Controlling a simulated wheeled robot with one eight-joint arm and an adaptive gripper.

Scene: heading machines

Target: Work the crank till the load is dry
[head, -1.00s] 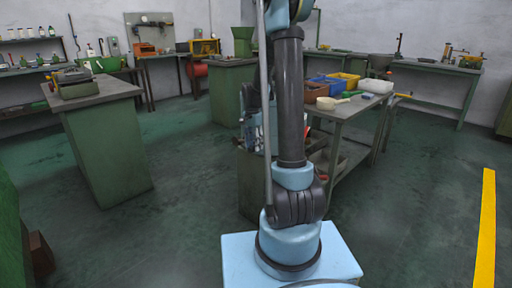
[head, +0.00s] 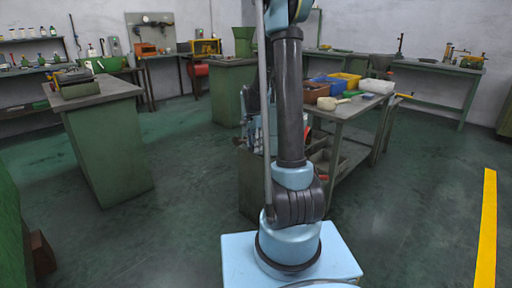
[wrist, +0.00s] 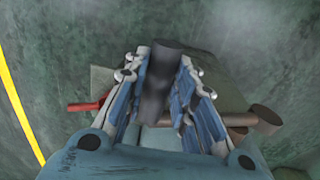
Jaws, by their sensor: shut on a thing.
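My gripper (wrist: 160,88) is shut on a dark grey cylindrical grip (wrist: 162,72) in the wrist view. The grip stands between the two blue finger pads and pokes out past their tips. It looks like the crank's handle, but the rest of the crank is mostly hidden behind the fingers. A brown rod with a thick round end (wrist: 265,117) sticks out to the right of the fingers. In the head view my own arm hides the gripper and most of the machine in front of it. I cannot make out the load in either view.
A red lever (wrist: 86,106) sticks out left of the fingers. A green cabinet (head: 105,150) stands left. Open floor lies between, with a yellow line (head: 487,230) at right.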

